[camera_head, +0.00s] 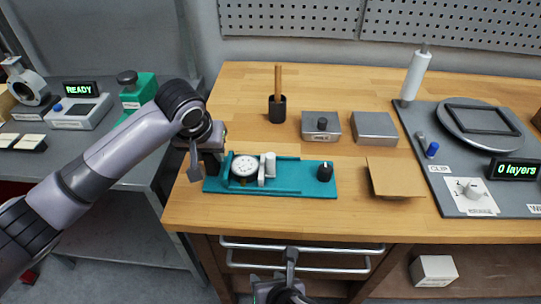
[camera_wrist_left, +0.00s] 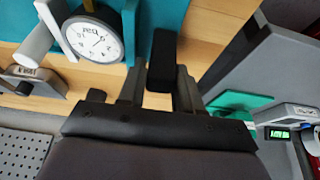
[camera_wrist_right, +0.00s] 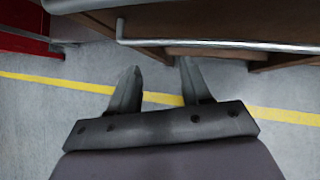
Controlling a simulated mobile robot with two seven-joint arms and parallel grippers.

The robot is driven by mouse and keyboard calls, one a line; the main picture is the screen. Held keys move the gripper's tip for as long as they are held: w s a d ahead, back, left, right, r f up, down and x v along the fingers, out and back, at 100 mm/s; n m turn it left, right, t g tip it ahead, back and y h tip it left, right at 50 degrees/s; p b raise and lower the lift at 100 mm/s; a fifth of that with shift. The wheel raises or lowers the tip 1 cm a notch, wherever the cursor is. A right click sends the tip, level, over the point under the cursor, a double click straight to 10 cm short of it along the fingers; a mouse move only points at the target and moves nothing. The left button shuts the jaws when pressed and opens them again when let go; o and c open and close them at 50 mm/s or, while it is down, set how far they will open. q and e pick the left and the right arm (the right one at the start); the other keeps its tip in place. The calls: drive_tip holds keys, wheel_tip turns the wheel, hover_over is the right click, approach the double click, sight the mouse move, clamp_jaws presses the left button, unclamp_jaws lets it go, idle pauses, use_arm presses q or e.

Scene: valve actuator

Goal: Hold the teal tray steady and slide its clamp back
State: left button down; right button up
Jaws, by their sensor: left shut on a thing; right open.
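The teal tray (camera_head: 303,186) lies near the bench's front edge; it also shows in the left wrist view (camera_wrist_left: 172,14). A round dial gauge (camera_head: 243,168) sits at its left part. Just right of the dial stands a pale clamp-like piece (camera_head: 269,166). A black knob (camera_head: 325,171) stands at the tray's right end. My left gripper (camera_head: 212,164) is at the tray's left end, shut on a black block (camera_wrist_left: 163,60), seemingly the tray's handle. The arm partly hides this grip in the head view. My right gripper (camera_wrist_right: 160,70) is open and empty, low before the drawers.
A cup with a wooden stick (camera_head: 277,108) and two grey boxes (camera_head: 375,127) stand behind the tray. A tan plate (camera_head: 395,178) lies to its right, then a grey board (camera_head: 440,195) with several fixtures. Drawer handles (camera_head: 300,245) project below the bench edge.

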drive_tip(key=w+a+r+n+t, duration=0.1)
drive_tip(key=a+r+n+t, duration=0.1)
drive_tip(key=r, duration=0.6)
drive_tip(key=w+a+r+n+t, duration=0.1)
drive_tip(key=a+r+n+t, duration=0.1)
drive_tip(key=r, duration=0.7)
drive_tip(key=m+t, duration=0.2)
drive_tip(key=m, duration=0.1)
approach(272, 159)
drive_tip(key=x, duration=1.1)
drive_tip(key=shift+w+f, duration=0.1)
drive_tip(key=shift+w, duration=0.05)
clamp_jaws()
